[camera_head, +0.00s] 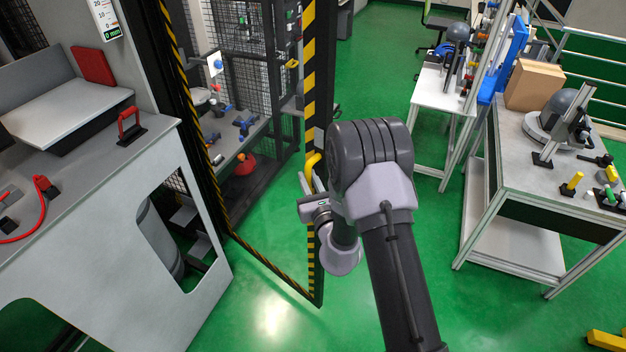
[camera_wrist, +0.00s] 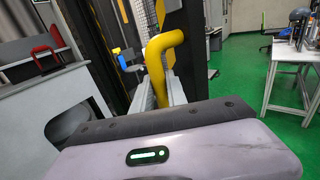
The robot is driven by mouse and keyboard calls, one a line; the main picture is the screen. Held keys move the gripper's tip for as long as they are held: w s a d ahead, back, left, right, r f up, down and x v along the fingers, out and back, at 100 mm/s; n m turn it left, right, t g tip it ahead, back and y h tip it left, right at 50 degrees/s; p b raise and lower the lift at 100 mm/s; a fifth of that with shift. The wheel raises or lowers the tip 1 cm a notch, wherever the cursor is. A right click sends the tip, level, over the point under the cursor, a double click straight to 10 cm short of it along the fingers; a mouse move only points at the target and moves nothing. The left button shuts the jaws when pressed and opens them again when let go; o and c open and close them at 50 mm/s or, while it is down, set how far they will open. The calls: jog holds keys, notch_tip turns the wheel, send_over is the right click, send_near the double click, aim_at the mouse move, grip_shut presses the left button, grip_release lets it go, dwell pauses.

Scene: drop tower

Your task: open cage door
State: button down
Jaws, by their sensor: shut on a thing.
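The cage door (camera_head: 315,235) has a tall edge with yellow and black stripes, right of the grey cabinet in the head view. Its yellow bar handle (camera_head: 313,165) sits on that striped edge. In the wrist view the handle (camera_wrist: 160,62) rises between my fingers and bends to the right at its top. My gripper (camera_head: 307,190) is shut on the handle; the fingers also show in the wrist view (camera_wrist: 162,92). My wrist hides part of the door edge. I cannot tell how far the door stands from its frame.
A grey cabinet (camera_head: 90,190) with a red handle (camera_head: 130,127) stands left. Shelves with tools (camera_head: 240,135) show inside the cage. A workbench (camera_head: 530,190) with a cardboard box (camera_head: 535,84) and a white table (camera_head: 440,92) stand right. Green floor between is clear.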

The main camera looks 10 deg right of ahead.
jog(key=shift+a+r, duration=0.2)
jog(key=shift+a, duration=0.1)
jog(key=c, duration=1.6)
grip_release()
jog(key=shift+o, duration=1.4)
jog(key=shift+a+f, duration=0.1)
jog(key=shift+f, duration=0.05)
jog(key=shift+s, duration=0.1)
